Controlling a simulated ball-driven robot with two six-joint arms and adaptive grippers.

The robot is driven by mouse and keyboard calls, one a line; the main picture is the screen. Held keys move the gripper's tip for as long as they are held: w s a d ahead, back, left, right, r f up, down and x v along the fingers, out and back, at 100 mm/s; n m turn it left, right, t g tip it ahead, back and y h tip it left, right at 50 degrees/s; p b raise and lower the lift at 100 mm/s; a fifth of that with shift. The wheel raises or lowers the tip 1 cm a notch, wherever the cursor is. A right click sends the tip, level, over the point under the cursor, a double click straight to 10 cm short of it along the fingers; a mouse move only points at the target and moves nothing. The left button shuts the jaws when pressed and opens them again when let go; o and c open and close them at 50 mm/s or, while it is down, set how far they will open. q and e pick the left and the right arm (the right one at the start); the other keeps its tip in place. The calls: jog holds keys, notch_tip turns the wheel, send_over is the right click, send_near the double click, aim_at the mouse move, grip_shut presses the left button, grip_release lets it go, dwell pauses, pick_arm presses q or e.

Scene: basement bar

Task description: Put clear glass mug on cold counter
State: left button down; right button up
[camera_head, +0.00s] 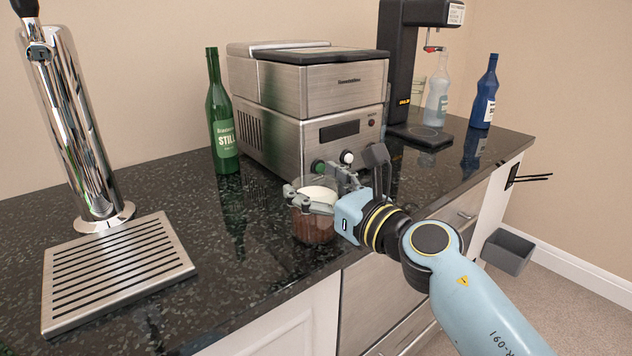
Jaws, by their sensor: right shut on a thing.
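A clear glass mug (314,226) with a brown lower part and a pale top is at the front edge of the dark speckled counter (225,270). My right gripper (318,198) comes in from the right and is shut on the mug near its rim. The fingers cover part of the mug's upper side. The mug looks upright; I cannot tell whether its base touches the counter. My left gripper is not in view.
A steel machine (310,100) stands behind the mug, with a green bottle (221,125) to its left. A chrome tap (75,130) and slotted drip tray (118,268) are at the left. A black dispenser (400,70) and blue bottle (485,95) stand at the back right. The counter between tray and mug is clear.

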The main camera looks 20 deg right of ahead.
jog(key=shift+r, duration=0.1)
jog(key=o, duration=1.8)
jog(key=shift+f, duration=0.2)
jog(key=shift+c, duration=0.2)
